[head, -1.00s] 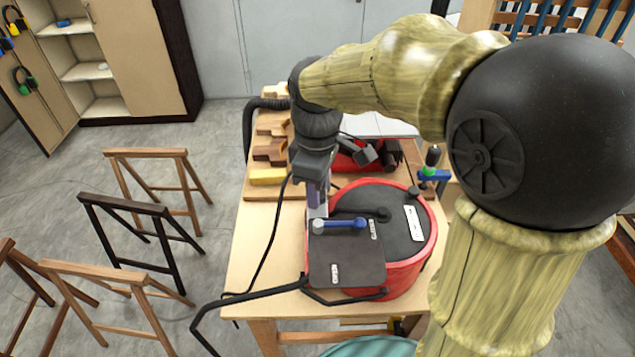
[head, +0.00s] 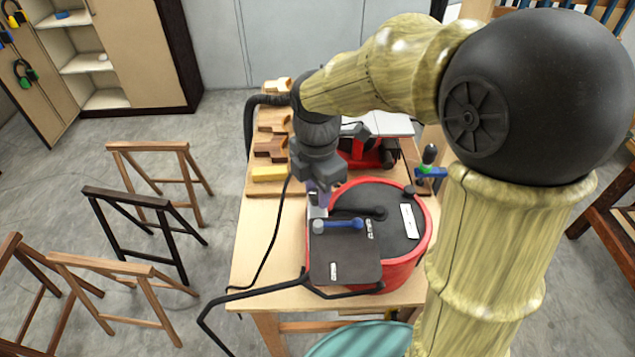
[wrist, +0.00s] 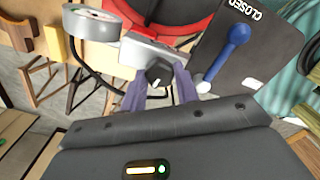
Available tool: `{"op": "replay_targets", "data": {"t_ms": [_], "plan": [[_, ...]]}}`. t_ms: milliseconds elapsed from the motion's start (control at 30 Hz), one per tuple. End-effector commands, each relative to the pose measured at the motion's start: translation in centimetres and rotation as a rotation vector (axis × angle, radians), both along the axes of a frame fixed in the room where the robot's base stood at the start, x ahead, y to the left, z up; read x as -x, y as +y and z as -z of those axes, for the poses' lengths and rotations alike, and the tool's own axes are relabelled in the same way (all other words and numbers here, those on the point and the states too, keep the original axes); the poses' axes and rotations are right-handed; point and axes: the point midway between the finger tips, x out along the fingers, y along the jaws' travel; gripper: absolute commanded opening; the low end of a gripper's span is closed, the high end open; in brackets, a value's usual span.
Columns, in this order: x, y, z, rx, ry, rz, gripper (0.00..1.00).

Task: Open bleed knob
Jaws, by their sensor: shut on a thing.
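The bleed knob (wrist: 158,72) is a small black knob on a pale grey block (wrist: 135,50) in the wrist view. My gripper (wrist: 158,82) has its two purple fingers around the knob and is shut on it. In the head view my gripper (head: 318,195) is at the left rim of the red pot (head: 402,270), and the knob is hidden there. A blue lever (head: 345,223) lies on the dark plate (head: 345,262) in front.
A grey round gauge-like part (wrist: 92,21) stands beside the block. The pot has a black lid (head: 400,220) and stands on a wooden table (head: 255,260). Wooden pieces (head: 270,174) and a red tool (head: 365,155) lie behind. Trestles (head: 130,225) stand at left.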

Motion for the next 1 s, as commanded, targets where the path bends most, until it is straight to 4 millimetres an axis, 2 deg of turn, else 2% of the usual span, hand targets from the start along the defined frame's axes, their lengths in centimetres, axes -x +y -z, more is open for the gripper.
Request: {"op": "replay_targets", "data": {"t_ms": [33,333,867,900,1000], "plan": [[-0.12,0.11,-0.45,-0.004,-0.006,-0.034,0.08],[-0.11,0.13,-0.32,-0.003,-0.007,-0.182,0.08],[-0.08,0.11,-0.18,-0.002,-0.006,-0.215,0.08],[-0.08,0.11,-0.18,-0.002,-0.006,-0.215,0.36],[-0.05,0.08,-0.14,-0.001,-0.004,-0.214,0.52]]}}
